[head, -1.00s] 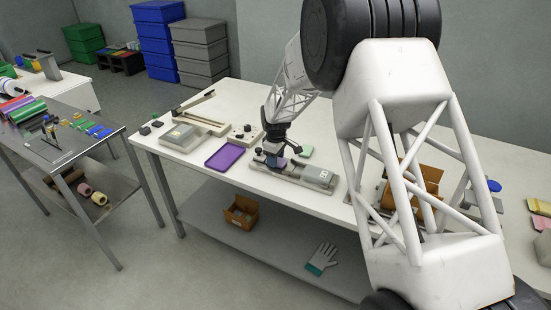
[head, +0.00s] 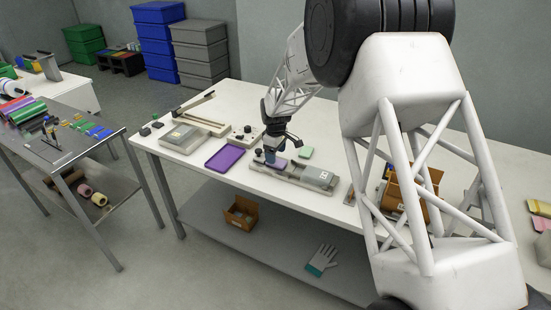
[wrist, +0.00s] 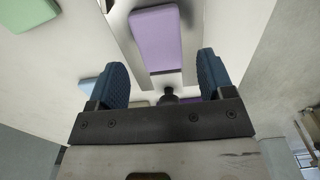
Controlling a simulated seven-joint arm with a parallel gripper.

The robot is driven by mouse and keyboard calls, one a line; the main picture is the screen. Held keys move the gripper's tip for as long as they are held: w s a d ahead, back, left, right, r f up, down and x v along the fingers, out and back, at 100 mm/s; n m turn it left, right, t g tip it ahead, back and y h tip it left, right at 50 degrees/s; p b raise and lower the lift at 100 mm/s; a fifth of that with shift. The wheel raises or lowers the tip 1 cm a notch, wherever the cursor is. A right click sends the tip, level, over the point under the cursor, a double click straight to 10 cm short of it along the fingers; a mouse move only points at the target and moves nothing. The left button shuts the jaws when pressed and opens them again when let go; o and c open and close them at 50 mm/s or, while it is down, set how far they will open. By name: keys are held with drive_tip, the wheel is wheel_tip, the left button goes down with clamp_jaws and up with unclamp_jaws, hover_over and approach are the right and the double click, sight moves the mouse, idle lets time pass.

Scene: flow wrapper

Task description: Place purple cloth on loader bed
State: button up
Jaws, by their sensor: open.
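The purple cloth (wrist: 155,38) is a flat, rounded rectangle. It lies on the pale loader bed (wrist: 165,80), lengthwise between its side edges. In the head view, part of the cloth (head: 278,163) shows beside my fingers on the loader bed (head: 262,172) of the small grey machine. My gripper (wrist: 162,74) is open, with blue finger pads apart and nothing between them. In the wrist view the cloth is beyond the fingertips, and I see no contact. In the head view my gripper (head: 270,158) is low over the bed's left end.
An empty-looking purple tray (head: 225,158) lies left of the machine. A green pad (head: 306,152) lies behind it. The machine's grey housing (head: 318,177) rises at the bed's right. A sealer-like device (head: 182,137) stands farther left. A brown bin (head: 405,190) stands right, partly behind my arm.

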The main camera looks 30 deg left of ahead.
sight(278, 162)
wheel_tip(278, 162, up, 9)
idle(0.4)
idle(0.5)
idle(0.4)
drive_tip(key=s+d+r+m, duration=0.35)
drive_tip(key=d+r, duration=0.25)
drive_tip(key=d, duration=0.6)
drive_tip(key=s+d+r+m+t, duration=0.15)
drive_tip(key=s+d+r, duration=0.45)
drive_tip(key=d, duration=0.7)
drive_tip(key=s+d+r+m, duration=0.35)
drive_tip(key=d+r, duration=0.35)
drive_tip(key=d, duration=0.5)
drive_tip(key=s+d+f+m, duration=0.1)
drive_tip(key=s+d+m, duration=0.4)
drive_tip(key=s+d, duration=0.6)
drive_tip(key=s+d+f+m+t, duration=0.1)
drive_tip(key=s+d+m, duration=0.3)
drive_tip(key=s+d, duration=0.7)
drive_tip(key=s, duration=0.7)
drive_tip(key=shift+m, duration=0.35)
